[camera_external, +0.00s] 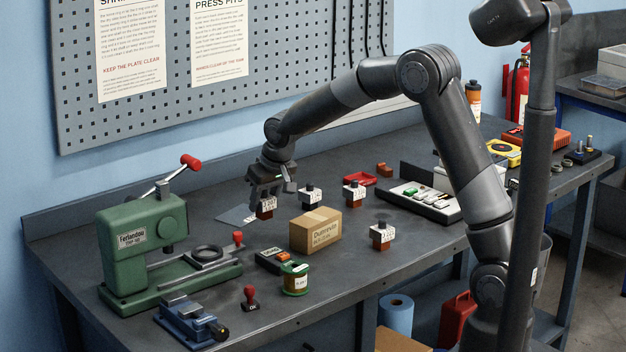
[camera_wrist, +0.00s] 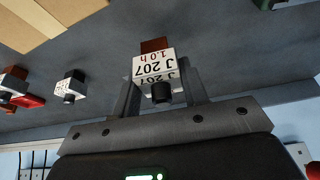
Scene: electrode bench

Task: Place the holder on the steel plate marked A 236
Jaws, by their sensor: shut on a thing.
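My gripper (camera_external: 265,190) is shut on a holder (camera_external: 267,206), a white block with a dark red base and a black knob. In the wrist view my gripper (camera_wrist: 162,88) has a finger on each side of the holder (camera_wrist: 154,68), whose label reads J 207, 1.0 h, upside down. A flat grey plate (camera_external: 235,215) lies on the bench just left of the held holder; its marking is too small to read. No label A 236 is legible. Whether the holder touches anything below cannot be told.
Similar holders stand to the right (camera_external: 312,197), farther right (camera_external: 354,197) and nearer the front (camera_external: 381,236). A Dunrevin cardboard box (camera_external: 316,230) stands in front of my gripper. A green press (camera_external: 145,250) is at the left, with a red-handled stamp (camera_external: 238,240) nearby.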

